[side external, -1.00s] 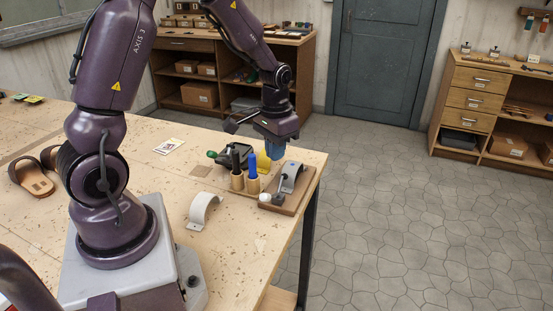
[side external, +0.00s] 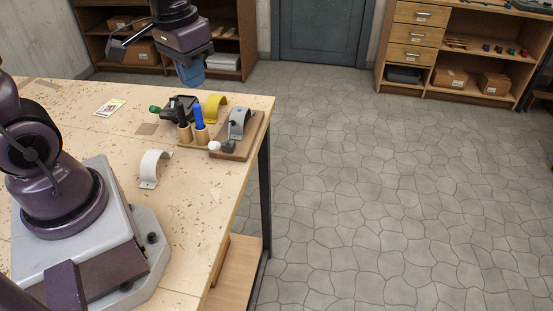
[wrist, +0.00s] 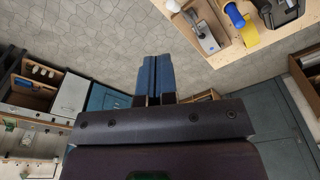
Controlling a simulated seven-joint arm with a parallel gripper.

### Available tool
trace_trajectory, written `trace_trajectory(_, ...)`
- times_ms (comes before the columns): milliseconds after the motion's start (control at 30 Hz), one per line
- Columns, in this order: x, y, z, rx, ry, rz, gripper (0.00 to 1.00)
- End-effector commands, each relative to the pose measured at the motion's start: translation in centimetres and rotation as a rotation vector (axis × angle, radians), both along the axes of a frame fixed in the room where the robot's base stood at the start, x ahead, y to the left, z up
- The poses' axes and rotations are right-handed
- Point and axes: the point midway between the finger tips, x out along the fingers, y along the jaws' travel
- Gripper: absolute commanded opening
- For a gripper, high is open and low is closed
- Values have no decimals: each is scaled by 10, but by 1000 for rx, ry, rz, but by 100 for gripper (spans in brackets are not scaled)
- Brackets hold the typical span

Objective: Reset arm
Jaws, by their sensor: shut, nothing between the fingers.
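My gripper (side external: 190,76) hangs in the air above the far right part of the workbench, with its blue fingers pointing down. The fingers are together with nothing between them; they also show in the wrist view (wrist: 155,76). Below it stand a yellow arch (side external: 216,104) and a grey arch on a wooden board (side external: 239,124). My gripper is clear of both. In the wrist view the yellow arch (wrist: 250,36) and the board with the grey arch (wrist: 205,36) are at the upper right, apart from the fingers.
Near the board stand a blue-handled tool (side external: 199,117) and a dark-handled one in wooden holders, with a black tray (side external: 183,104) behind. A white arch (side external: 152,168) and a card (side external: 109,107) lie on the workbench (side external: 110,145). Open floor (side external: 350,190) lies to the right.

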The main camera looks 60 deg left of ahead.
Motion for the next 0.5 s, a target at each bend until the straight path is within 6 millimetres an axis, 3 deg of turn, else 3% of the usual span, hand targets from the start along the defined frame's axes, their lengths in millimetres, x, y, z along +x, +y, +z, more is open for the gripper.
trace_trajectory(100, -23, -22, 29, 19, -104, -56, 0)
trace_trajectory(300, -52, -46, 59, 39, -265, -143, 0)
trace_trajectory(500, -61, -57, 78, 45, -375, -195, 0)
